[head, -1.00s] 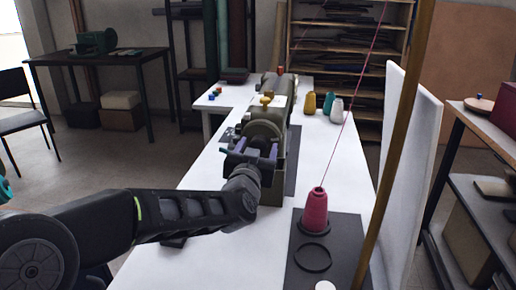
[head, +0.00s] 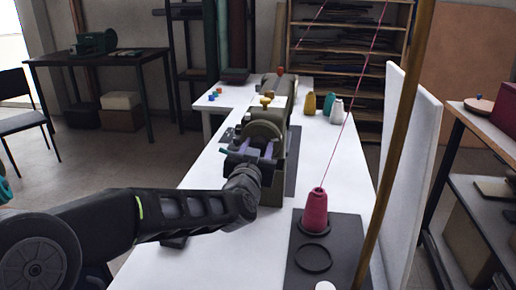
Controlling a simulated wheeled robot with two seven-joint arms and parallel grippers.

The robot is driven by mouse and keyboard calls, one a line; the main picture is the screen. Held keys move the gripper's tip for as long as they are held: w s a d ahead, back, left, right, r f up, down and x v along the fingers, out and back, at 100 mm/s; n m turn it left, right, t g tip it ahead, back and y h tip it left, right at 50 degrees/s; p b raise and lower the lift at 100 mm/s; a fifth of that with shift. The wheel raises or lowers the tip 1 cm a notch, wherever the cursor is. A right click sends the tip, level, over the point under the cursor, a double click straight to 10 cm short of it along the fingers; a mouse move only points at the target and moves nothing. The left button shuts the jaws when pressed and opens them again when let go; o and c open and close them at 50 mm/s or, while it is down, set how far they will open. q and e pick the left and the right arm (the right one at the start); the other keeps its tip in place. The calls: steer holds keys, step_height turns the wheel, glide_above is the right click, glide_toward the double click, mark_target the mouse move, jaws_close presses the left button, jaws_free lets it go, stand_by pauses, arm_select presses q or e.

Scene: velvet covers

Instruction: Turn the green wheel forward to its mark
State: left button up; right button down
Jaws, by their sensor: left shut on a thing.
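The green wheel (head: 264,129) is an olive disc at the near end of a sewing machine (head: 273,180) on the white table. My left gripper (head: 256,147) is at the wheel's near side, in the middle of the head view. Its two purple fingers are drawn in and shut on the wheel. The gripper body hides the lower part of the wheel, and I cannot make out a mark. My right gripper is not in view.
A crimson thread cone (head: 316,210) stands on a dark mat (head: 340,248) at the right, its thread running up. A wooden pole (head: 400,140) and a white panel (head: 412,170) stand right of the table. Smaller cones (head: 309,104) stand farther back.

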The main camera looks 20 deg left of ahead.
arm_select(q)
steer(key=shift+c, duration=0.6)
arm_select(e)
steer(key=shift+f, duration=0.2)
arm_select(q)
steer(key=shift+f+n+b, duration=0.1)
steer(key=shift+n+b, duration=0.4)
steer(key=shift+n, duration=0.1)
steer(key=n+b, duration=0.2)
steer(key=n, duration=0.1)
steer(key=shift+f+n+b, duration=0.1)
steer(key=shift+n+b, duration=0.25)
steer(key=shift+n, duration=0.05)
steer(key=n+b, duration=0.4)
steer(key=n, duration=0.2)
steer(key=n+b, duration=0.3)
steer(key=n, duration=0.3)
steer(key=shift+n, duration=0.3)
steer(key=n+b, duration=0.2)
steer(key=n, duration=0.2)
steer(key=shift+n+b, duration=0.4)
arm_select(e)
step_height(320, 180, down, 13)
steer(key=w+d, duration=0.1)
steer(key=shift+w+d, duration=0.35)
arm_select(q)
steer(key=shift+a, duration=0.1)
